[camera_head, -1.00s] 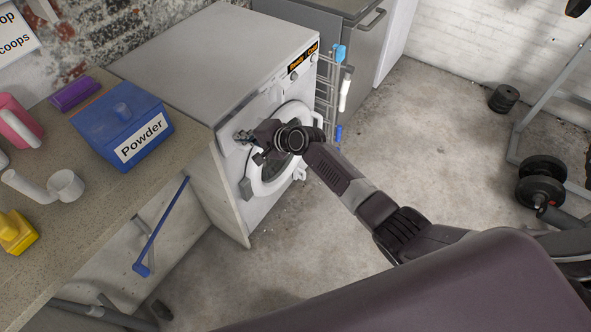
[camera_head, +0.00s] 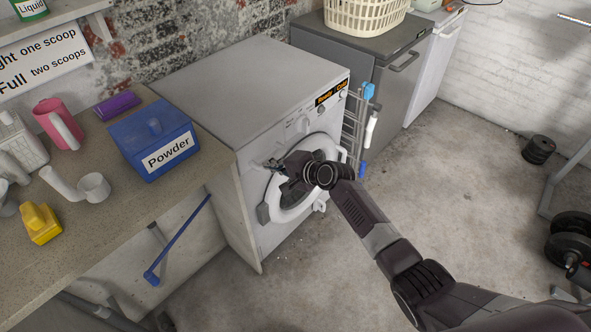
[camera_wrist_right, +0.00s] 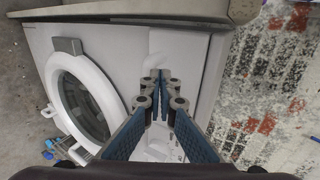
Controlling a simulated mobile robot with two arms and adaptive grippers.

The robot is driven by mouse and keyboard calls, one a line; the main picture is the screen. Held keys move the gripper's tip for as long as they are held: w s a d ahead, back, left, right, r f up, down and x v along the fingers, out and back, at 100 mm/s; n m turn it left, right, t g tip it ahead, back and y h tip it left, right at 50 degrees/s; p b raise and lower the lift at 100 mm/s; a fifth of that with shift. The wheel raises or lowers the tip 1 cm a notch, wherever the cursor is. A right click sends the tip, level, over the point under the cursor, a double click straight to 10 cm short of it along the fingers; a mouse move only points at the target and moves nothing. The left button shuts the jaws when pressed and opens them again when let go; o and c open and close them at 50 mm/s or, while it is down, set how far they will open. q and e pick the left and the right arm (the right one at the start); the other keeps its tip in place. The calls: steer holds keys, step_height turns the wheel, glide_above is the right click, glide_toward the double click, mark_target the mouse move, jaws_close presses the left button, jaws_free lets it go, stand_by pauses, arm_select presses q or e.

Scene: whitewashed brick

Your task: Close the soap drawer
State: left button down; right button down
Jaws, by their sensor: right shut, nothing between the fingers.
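The washing machine (camera_head: 250,85) is white, with its front facing right in the head view. My right gripper (camera_head: 272,163) is at the upper left of this front, just left of the round door. Its fingers are together and empty, and also show in the right wrist view (camera_wrist_right: 160,78). The soap drawer is mostly hidden behind the gripper in the head view. In the right wrist view a pale rounded outline shows just beyond the fingertips; I cannot tell whether it is the drawer, or how far the drawer stands out. My left gripper is in neither view.
The round door (camera_head: 294,207) looks shut. A counter (camera_head: 110,215) at left holds a blue Powder box (camera_head: 150,138), a white scoop (camera_head: 93,187) and a yellow container (camera_head: 40,223). A rack (camera_head: 352,125) stands beside the machine's right side. The floor in front is largely clear.

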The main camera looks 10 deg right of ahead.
steer(key=shift+v, duration=3.85)
steer(key=s+d+f+n+g+h, duration=0.1)
steer(key=s+d+f+h, duration=0.15)
steer(key=s+f, duration=0.55)
steer(key=s+d+f+n+g+h, duration=0.15)
steer(key=s+d+f, duration=0.25)
steer(key=f, duration=0.9)
steer(key=s+d+f+n+g+h, duration=0.1)
steer(key=s+d+f+n, duration=0.15)
steer(key=s+f, duration=0.6)
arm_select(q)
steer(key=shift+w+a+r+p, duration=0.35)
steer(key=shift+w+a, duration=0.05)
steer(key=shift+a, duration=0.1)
arm_select(e)
steer(key=s+d+f+n+g+h, duration=0.1)
steer(key=s+f, duration=0.4)
steer(key=s, duration=0.6)
steer(key=s+d+f+n+g, duration=0.2)
steer(key=s+f+n, duration=0.2)
steer(key=s, duration=0.8)
steer(key=s+d+f+n+g+h, duration=0.1)
steer(key=s+d+f+n+g, duration=0.1)
steer(key=s+f, duration=0.6)
steer(key=s, duration=0.4)
steer(key=shift+s+d+f+n+h, duration=0.2)
steer(key=shift+d+n+h, duration=0.1)
steer(key=shift+n, duration=0.1)
